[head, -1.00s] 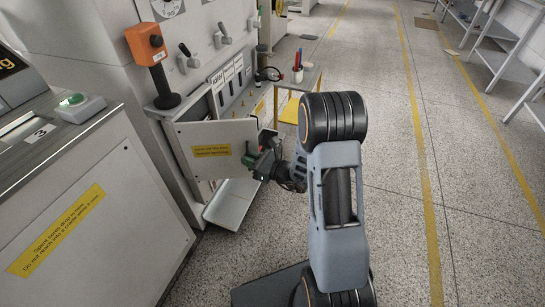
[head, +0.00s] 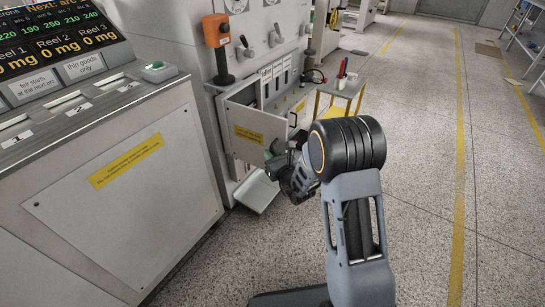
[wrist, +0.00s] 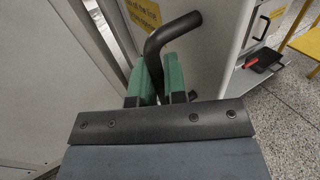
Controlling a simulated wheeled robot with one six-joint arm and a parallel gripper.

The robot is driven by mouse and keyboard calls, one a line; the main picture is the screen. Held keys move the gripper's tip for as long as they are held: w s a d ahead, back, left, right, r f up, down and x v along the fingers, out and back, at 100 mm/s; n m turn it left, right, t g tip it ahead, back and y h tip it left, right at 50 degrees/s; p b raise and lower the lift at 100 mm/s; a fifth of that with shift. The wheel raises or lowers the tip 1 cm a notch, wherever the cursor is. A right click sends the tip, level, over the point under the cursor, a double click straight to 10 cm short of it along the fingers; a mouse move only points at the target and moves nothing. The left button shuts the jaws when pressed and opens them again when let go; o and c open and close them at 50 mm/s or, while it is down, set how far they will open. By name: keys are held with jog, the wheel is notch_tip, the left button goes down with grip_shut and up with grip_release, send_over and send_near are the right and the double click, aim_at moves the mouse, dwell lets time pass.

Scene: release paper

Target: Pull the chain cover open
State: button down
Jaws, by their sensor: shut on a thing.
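The chain cover (head: 244,121) is a pale hinged panel with a yellow label, standing partly open from the grey machine in the head view. Its inner recess shows dark behind the upper edge. My gripper (head: 276,161) is at the cover's free right side. In the wrist view the green fingers of my gripper (wrist: 159,80) are shut on the black bent handle (wrist: 170,34) of the cover. In the head view the handle is mostly hidden by my gripper. A corner of the cover's yellow label (wrist: 142,12) shows in the wrist view.
A large cabinet (head: 140,205) with a display stands at the left, close to the cover. A tray (head: 256,191) juts out below the cover. A small table (head: 345,88) with a yellow shelf stands behind.

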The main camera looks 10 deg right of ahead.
jog(key=shift+w+a+r, duration=0.1)
jog(key=shift+w+r, duration=0.05)
jog(key=c, duration=1.4)
grip_release()
jog(key=shift+o, duration=1)
jog(key=shift+d, duration=0.2)
jog(key=p+v, duration=0.5)
jog(key=v, duration=0.8)
jog(key=shift+s+d, duration=0.2)
jog(key=shift+s, duration=0.2)
